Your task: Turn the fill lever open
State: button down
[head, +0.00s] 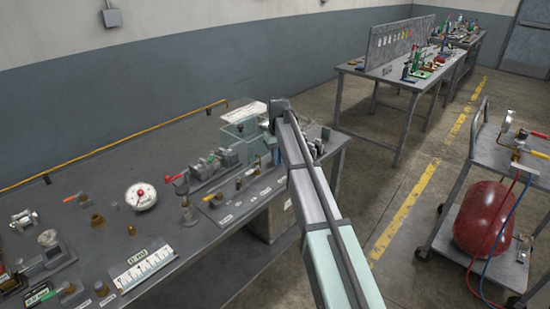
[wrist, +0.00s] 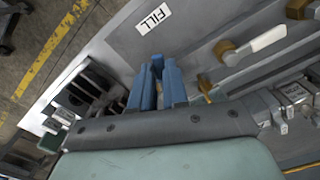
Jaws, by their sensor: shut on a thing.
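My gripper (wrist: 157,64) shows in the wrist view with its two blue fingers close together, just below the white FILL label (wrist: 153,18). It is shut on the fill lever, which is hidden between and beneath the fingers. I cannot tell the lever's angle. In the head view my arm covers most of the spot, at the far right end of the long bench.
A white-handled lever (wrist: 268,39) on a brass valve stands right of the fingers in the wrist view. A cart with a red tank (head: 485,220) stands right, across open floor.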

jog(key=shift+w+d+n, duration=0.15)
jog(key=shift+d+n, duration=0.1)
jog(key=shift+n, duration=0.6)
jog(key=shift+w+d+n, duration=0.2)
jog(key=shift+d+n, duration=0.05)
jog(key=shift+n, duration=0.65)
jog(key=shift+w+d+n, duration=0.15)
jog(key=shift+d+n, duration=0.1)
jog(key=shift+n, duration=0.6)
jog(key=c, duration=1.4)
grip_release()
notch_tip(320, 180, up, 14)
jog(key=shift+d+f, duration=0.1)
jog(key=shift+f, duration=0.05)
